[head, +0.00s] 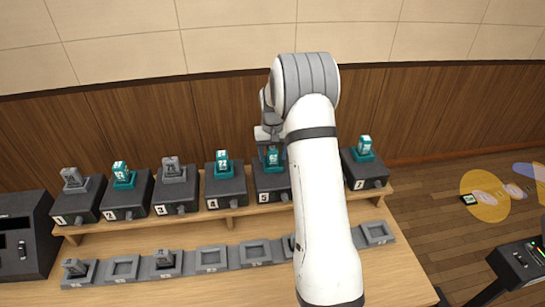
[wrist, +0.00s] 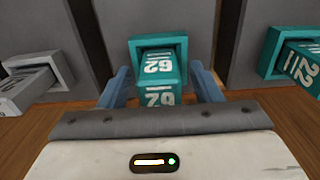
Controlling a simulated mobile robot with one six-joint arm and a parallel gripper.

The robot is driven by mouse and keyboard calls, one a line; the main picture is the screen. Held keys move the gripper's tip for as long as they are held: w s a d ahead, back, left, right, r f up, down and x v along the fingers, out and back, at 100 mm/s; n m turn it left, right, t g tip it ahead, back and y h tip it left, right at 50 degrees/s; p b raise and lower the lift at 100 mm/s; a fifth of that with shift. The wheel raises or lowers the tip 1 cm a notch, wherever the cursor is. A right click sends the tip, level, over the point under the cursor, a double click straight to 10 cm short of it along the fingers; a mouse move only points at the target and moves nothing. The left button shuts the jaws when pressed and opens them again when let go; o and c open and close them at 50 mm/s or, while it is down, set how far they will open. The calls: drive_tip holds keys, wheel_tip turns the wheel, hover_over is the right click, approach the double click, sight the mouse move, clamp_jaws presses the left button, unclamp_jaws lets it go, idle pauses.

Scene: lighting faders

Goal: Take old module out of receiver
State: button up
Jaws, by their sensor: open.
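A teal module (wrist: 160,72) with white digits stands in the teal-rimmed socket of a dark receiver block. In the head view this is the teal module (head: 273,157) on the receiver labelled 5 (head: 270,184). My gripper (wrist: 163,86) is open, with one blue finger on each side of the module. A small gap shows beside the fingers, and the module is still seated in its socket. In the head view my gripper (head: 271,146) is over receiver 5, partly hidden behind my white arm.
Neighbouring receivers hold a teal module (head: 222,161) on 4, a grey module (head: 173,167) on 3 and a teal module (head: 364,146) on 7. My arm hides the receiver between 5 and 7. A lower row of grey holders (head: 212,259) lies in front, several empty.

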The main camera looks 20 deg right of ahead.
drive_tip(key=shift+c, duration=0.5)
drive_tip(key=c, duration=1)
